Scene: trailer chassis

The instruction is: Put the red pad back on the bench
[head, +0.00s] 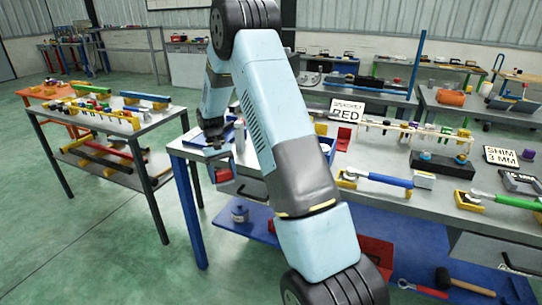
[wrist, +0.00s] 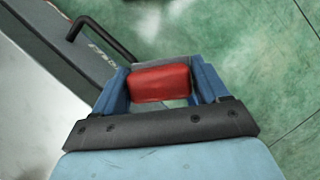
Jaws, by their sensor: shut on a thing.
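The red pad (wrist: 160,83) is a small red block between the two blue fingers of my gripper (wrist: 162,88) in the wrist view. My gripper is shut on it. In the head view my gripper (head: 222,175) hangs at the left front corner of the bench (head: 188,148), with the red pad (head: 223,176) at its tip, beside the bench edge. In the wrist view the pad is over the green floor, with the bench front and a black drawer handle to its left. My arm hides part of the bench top.
A sign reading RED (head: 346,110) stands farther right, near a rack of small parts. A blue-handled tool (head: 385,179) lies at the front. A loaded side table (head: 150,122) stands left, across a floor gap.

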